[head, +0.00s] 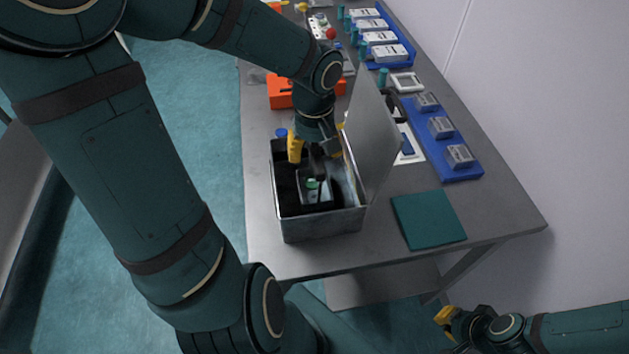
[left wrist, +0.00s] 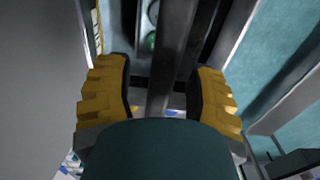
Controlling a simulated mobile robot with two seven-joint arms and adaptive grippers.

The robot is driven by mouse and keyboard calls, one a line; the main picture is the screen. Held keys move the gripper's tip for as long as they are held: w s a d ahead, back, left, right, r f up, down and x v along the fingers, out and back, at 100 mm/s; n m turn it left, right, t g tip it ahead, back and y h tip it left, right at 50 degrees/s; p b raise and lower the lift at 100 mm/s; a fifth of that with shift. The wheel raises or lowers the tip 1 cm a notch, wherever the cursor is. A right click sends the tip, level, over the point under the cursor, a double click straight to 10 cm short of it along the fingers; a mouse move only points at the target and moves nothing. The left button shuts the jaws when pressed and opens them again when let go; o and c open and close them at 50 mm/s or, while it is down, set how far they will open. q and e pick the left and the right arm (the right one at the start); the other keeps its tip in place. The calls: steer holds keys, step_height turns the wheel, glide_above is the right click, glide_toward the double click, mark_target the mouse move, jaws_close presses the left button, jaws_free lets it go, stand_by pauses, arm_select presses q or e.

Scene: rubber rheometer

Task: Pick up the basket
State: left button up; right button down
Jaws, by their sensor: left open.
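A grey metal box with a raised lid, which may be the basket (head: 325,226), stands on the table near its front edge. A dark compartment and a small inner container with a green spot show inside it. My left gripper (head: 316,150) points down into the far part of the box, open. In the left wrist view its yellow fingertips (left wrist: 160,98) are apart, on either side of a narrow grey bar (left wrist: 160,85); I cannot tell whether they touch it. My right gripper (head: 447,315) is off the table at the lower right, with its jaws unclear.
The raised lid (head: 372,140) stands upright just right of my left gripper. A teal mat (head: 428,220) lies right of the box. Blue trays (head: 463,174) with grey blocks line the table's right side. An orange object (head: 280,92) lies behind the box.

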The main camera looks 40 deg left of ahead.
arm_select(q)
steer(key=shift+f, duration=0.7)
jaws_close()
steer(key=shift+r, duration=0.1)
